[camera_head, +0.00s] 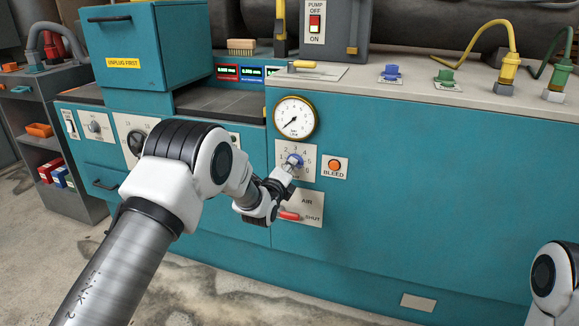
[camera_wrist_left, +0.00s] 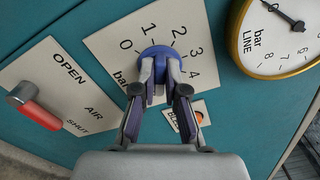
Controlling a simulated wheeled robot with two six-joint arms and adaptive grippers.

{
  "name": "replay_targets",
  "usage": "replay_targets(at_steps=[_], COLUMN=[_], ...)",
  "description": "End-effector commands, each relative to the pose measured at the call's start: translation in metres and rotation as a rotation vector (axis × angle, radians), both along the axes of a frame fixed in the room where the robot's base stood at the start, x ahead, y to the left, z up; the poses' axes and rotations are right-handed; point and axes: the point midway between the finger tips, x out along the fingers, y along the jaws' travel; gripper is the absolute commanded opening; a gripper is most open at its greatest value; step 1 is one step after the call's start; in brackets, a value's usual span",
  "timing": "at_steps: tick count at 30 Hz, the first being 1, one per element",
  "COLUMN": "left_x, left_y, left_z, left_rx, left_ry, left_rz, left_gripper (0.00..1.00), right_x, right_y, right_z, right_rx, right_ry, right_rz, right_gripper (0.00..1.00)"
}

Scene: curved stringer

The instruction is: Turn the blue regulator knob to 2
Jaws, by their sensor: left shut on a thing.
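The blue regulator knob (camera_head: 294,160) sits on a white numbered plate (camera_head: 283,148) on the teal cabinet front. It also shows in the left wrist view (camera_wrist_left: 160,51), where 0 to 4 can be read around it. My left gripper (camera_wrist_left: 160,88) is shut on the knob, with one finger on each side. In the head view, my left gripper (camera_head: 287,172) reaches the knob from below left. I cannot make out a pointer mark on the knob. The round line gauge (camera_head: 294,118) above has its needle pointing lower left. My right gripper is out of view.
A red-handled air valve (camera_head: 289,215) sits just below my left gripper, its handle toward SHUT. An orange BLEED button (camera_head: 334,165) is close on the right. A blue hose fitting (camera_head: 389,72) stands on the worktop. The cabinet front farther right is mostly clear.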

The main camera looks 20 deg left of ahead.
Motion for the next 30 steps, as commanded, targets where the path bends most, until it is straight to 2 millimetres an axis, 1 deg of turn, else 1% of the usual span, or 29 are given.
replay_targets(at_steps=[8, 30], left_x=[0.0, 0.0], left_y=[0.0, 0.0], left_z=[0.0, -0.004], left_rx=[-0.184, -0.882], left_ry=[0.009, 0.032], left_rz=[0.0, 0.001], left_gripper=[0.0, 0.0], right_x=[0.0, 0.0], right_y=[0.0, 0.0], right_z=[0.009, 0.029], right_rx=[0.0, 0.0], right_ry=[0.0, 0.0], right_rz=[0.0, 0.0], right_gripper=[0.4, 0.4])
